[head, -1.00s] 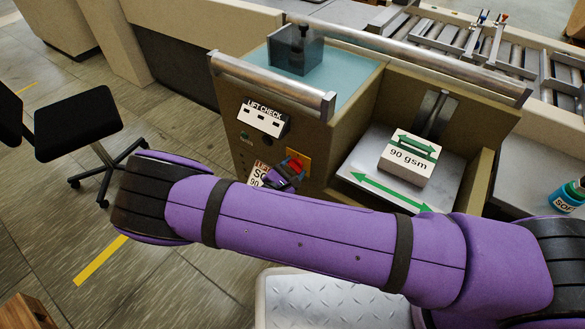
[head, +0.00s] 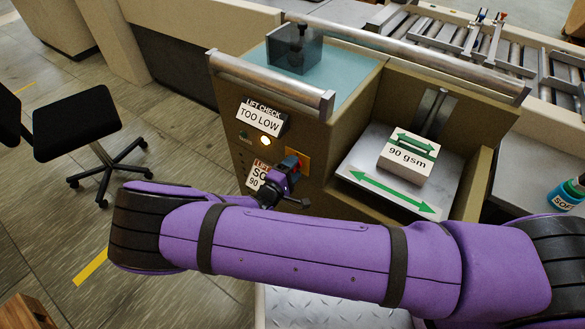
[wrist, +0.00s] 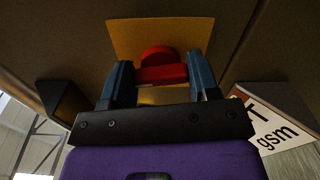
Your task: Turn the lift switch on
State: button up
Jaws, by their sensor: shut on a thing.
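The lift switch (wrist: 160,73) is a red knob with a bar-shaped handle on a yellow-orange plate (head: 300,159), set in the front of the olive machine cabinet. My gripper (head: 292,163) is at this plate and hides most of the knob in the head view. In the wrist view, my gripper (wrist: 161,77) has its two blue fingers on either side of the red handle, shut on it. The lift check display (head: 260,115) above reads "TOO LOW".
A stack marked "90 gsm" (head: 406,158) sits on the grey lift plate (head: 376,193) with a green double arrow. A label (head: 257,176) is just left of my gripper. A black chair (head: 76,122) stands on the floor at left.

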jog(key=shift+f+m, duration=0.1)
jog(key=shift+m, duration=0.7)
jog(key=o, duration=0.9)
jog(key=shift+a, duration=0.1)
jog(key=v, duration=1)
jog(key=shift+s+a, duration=0.2)
jog(key=shift+s, duration=0.1)
